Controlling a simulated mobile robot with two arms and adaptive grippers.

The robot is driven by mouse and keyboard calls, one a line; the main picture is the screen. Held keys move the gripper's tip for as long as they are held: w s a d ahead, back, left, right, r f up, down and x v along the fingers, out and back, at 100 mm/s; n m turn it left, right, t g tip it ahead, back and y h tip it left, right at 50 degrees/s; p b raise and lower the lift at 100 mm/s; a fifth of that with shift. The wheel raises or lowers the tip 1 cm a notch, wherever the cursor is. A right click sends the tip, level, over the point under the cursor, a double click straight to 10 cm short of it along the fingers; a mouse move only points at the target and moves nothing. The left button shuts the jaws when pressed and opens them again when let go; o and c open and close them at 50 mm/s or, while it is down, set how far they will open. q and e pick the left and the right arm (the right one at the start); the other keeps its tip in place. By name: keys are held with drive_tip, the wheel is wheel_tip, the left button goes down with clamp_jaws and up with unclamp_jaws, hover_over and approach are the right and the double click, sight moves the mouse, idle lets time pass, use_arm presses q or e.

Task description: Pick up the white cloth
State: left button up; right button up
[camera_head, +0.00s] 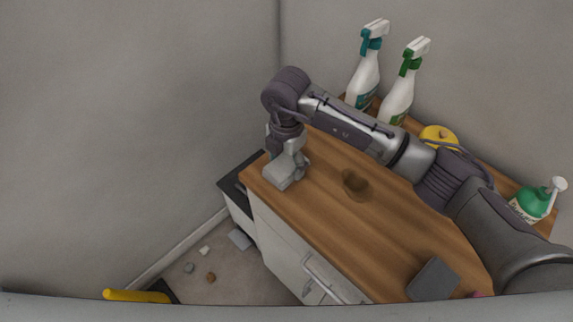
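My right arm reaches across the wooden counter from the right. My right gripper (287,158) points down at the counter's left end. A pale grey-white, blocky thing, perhaps the white cloth (281,175), shows right at its fingertips near the counter's edge. It is too small to tell where the fingers end and this thing begins, or whether the fingers are closed on it. My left gripper is not in view.
Two spray bottles (364,78) (399,92) stand at the counter's back. A yellow round thing (438,134) and a green bottle (533,202) are further right. A brown translucent thing (355,184) and a dark grey block (433,279) lie on the counter (330,225). Small debris lies on the floor.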

sight(287, 163)
drive_tip(key=c, duration=0.3)
drive_tip(key=shift+r, duration=0.1)
drive_tip(key=shift+c, duration=0.2)
drive_tip(key=shift+w+r, duration=0.1)
drive_tip(key=shift+r, duration=0.55)
wheel_tip(287, 163, up, 3)
drive_tip(key=shift+f+b, duration=0.1)
drive_tip(key=shift+b, duration=0.55)
drive_tip(key=s+d+r+b, duration=0.1)
drive_tip(key=s+d+r, duration=0.5)
drive_tip(key=d, duration=0.3)
drive_tip(key=shift+s+d+r, duration=0.2)
drive_tip(key=shift+s+r, duration=0.2)
drive_tip(key=shift+s, duration=0.2)
drive_tip(key=o, duration=0.3)
drive_tip(key=c, duration=0.3)
